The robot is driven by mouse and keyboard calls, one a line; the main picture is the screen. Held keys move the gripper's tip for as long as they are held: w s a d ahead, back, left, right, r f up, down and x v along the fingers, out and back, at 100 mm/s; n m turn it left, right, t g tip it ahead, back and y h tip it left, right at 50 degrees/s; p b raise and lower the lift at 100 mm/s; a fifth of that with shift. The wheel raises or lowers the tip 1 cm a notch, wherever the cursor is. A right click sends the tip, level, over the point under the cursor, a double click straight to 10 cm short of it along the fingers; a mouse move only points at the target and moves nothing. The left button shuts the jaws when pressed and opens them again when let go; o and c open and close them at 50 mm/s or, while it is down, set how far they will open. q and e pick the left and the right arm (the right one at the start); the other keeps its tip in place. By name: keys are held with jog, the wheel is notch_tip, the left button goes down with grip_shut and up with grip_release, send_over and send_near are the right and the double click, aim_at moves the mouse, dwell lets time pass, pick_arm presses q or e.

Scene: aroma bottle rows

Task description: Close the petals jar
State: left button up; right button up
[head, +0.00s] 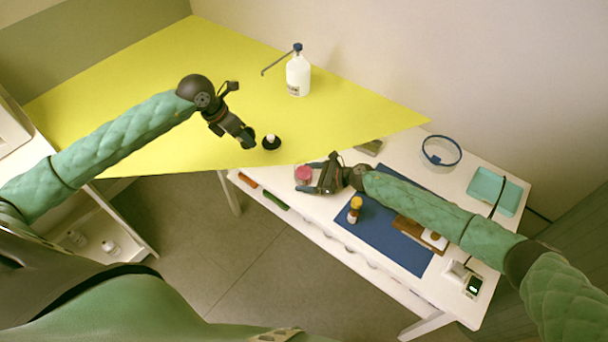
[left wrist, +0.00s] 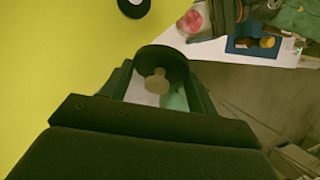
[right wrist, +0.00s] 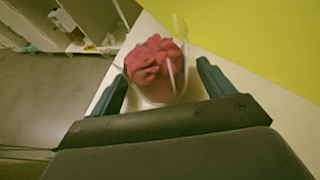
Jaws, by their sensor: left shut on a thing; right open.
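The petals jar (head: 303,174) is a clear open glass with pink-red petals, standing on the white table. It shows closely in the right wrist view (right wrist: 156,68), with no lid on it. My right gripper (head: 312,178) is open, its fingers on either side of the jar; contact cannot be told. My left gripper (head: 247,139) is shut on a dark round lid (left wrist: 163,62) with a pale knob, held over the yellow surface's front edge, left of the jar. In the head view the lid is hard to make out against the dark fingers.
A black disc with a white top (head: 271,143) sits on the yellow surface (head: 130,120) near my left gripper. A white pump bottle (head: 298,76) stands behind. A blue mat (head: 385,240) holds an amber bottle (head: 354,211) and a wooden tray (head: 408,228). A teal tray (head: 490,190) lies right.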

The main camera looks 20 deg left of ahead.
aim_at(308, 170)
jog(key=c, duration=1.2)
